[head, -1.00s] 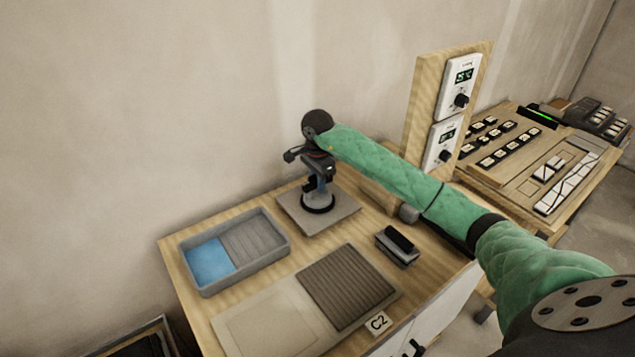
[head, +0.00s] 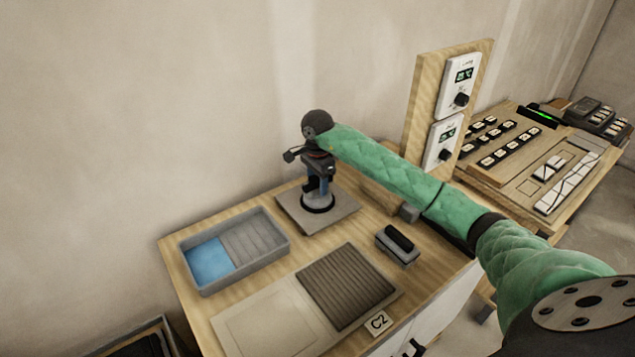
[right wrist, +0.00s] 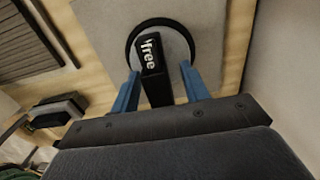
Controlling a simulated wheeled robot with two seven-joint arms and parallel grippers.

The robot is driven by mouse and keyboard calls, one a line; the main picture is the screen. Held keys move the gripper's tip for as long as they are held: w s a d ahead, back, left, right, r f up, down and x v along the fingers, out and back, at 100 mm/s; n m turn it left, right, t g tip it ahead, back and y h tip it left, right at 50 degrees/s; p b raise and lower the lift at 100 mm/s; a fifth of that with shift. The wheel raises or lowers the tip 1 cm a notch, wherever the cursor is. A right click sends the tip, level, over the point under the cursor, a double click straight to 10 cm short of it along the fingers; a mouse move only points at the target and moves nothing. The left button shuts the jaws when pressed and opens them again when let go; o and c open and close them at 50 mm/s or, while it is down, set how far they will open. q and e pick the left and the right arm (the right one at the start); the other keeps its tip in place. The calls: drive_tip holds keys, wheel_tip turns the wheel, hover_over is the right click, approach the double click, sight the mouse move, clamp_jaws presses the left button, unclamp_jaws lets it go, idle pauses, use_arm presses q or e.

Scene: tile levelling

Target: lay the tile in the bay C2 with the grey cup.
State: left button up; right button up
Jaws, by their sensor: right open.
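The grey cup (right wrist: 172,42), with a black rim, stands on a grey square tile (head: 341,214) at the back of the bench. Its dark lever, marked "free", shows in the right wrist view. My right gripper (right wrist: 160,85) is open, its blue fingers apart on either side of the cup's handle part. In the head view the right gripper (head: 318,186) is right above the cup and hides much of it. Bay C2 (head: 347,287) is a dark ribbed bed at the front, with a C2 label (head: 378,323). My left gripper is not in view.
A pale tile (head: 262,325) lies left of the bay. A grey tray (head: 283,256) with a blue part and a ribbed part stands at the left. A dark-handled grey block (head: 397,247) stands right of the bay. A wooden post with two dials (head: 457,85) rises behind my right arm.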

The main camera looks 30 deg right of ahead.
wheel_tip(320, 180, up, 7)
drive_tip(key=shift+r+p, duration=0.1)
drive_tip(key=shift+p, duration=0.55)
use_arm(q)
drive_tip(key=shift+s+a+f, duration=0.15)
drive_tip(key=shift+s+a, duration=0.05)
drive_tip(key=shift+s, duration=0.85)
use_arm(e)
drive_tip(key=shift+r, duration=0.35)
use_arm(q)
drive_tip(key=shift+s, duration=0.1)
